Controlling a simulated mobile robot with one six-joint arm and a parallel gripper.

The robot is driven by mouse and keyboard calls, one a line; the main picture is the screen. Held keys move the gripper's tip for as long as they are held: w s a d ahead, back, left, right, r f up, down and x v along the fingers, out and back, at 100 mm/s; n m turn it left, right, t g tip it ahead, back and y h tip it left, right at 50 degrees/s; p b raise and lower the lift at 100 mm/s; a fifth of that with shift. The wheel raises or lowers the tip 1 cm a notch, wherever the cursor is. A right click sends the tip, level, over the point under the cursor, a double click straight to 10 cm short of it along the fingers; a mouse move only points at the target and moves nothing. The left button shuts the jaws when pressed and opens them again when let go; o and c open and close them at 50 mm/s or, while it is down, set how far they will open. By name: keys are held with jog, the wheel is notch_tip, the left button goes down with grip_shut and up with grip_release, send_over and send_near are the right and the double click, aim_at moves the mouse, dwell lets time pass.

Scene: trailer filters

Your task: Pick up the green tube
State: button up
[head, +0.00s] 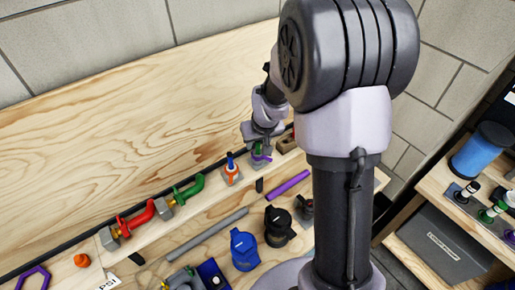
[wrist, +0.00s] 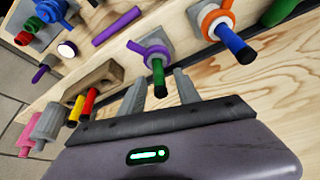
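In the wrist view a short green tube (wrist: 158,78) with a dark end pokes through a purple ring clamp (wrist: 150,50) on a grey mount. My gripper (wrist: 160,75) is open, one grey finger on each side of the green tube, with visible gaps between. No contact shows. In the head view the green tube (head: 258,148) is small and partly hidden by my gripper (head: 262,140) at the back shelf.
A blue tube in an orange ring (head: 231,168) stands left of it in the head view. A green bent handle (head: 187,190) and a red one (head: 135,218) lie farther left. A wooden block with coloured tubes (wrist: 90,98) is close by in the wrist view.

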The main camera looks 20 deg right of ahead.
jog(key=shift+s+r, duration=0.1)
jog(key=shift+s, duration=0.05)
jog(key=c, duration=0.4)
grip_shut()
